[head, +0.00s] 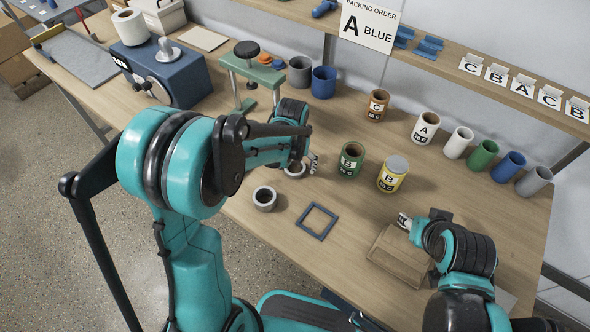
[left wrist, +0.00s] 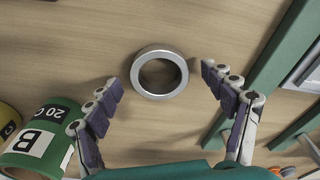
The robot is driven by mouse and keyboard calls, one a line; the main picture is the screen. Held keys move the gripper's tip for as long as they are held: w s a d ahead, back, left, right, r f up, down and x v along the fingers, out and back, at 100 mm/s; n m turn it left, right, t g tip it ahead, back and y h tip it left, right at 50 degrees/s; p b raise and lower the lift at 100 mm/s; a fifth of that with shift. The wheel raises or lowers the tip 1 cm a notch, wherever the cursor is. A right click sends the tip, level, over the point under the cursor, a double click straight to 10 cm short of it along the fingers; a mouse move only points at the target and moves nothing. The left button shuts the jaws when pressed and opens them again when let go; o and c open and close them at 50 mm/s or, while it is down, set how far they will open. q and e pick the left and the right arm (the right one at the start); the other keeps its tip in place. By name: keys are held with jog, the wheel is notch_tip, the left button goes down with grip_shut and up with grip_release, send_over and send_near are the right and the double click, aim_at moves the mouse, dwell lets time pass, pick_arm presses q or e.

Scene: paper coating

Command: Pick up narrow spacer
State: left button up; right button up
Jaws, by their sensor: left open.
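A low grey ring, which looks like the narrow spacer (head: 294,176), lies on the table under my left gripper (head: 304,165) in the head view, partly hidden by it. In the left wrist view the ring (left wrist: 160,96) lies flat just beyond and between the fingertips. My left gripper (left wrist: 160,85) is open and empty, with a finger on each side, apart from the ring. A second, taller-looking grey ring (head: 264,204) stands nearer the front edge. My right gripper (head: 405,221) is low over the table by a brown flat box; its jaws are too small to judge.
A green tin (head: 350,162) and a yellow tin (head: 392,176) stand right of the left gripper. A blue square frame (head: 317,221) lies in front. A green stand (head: 250,72) is behind. The brown flat box (head: 398,258) is at the right front.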

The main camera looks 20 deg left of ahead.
pick_arm(q)
jog(key=shift+r, duration=0.1)
jog(key=shift+c, duration=0.2)
jog(key=c, duration=1.1)
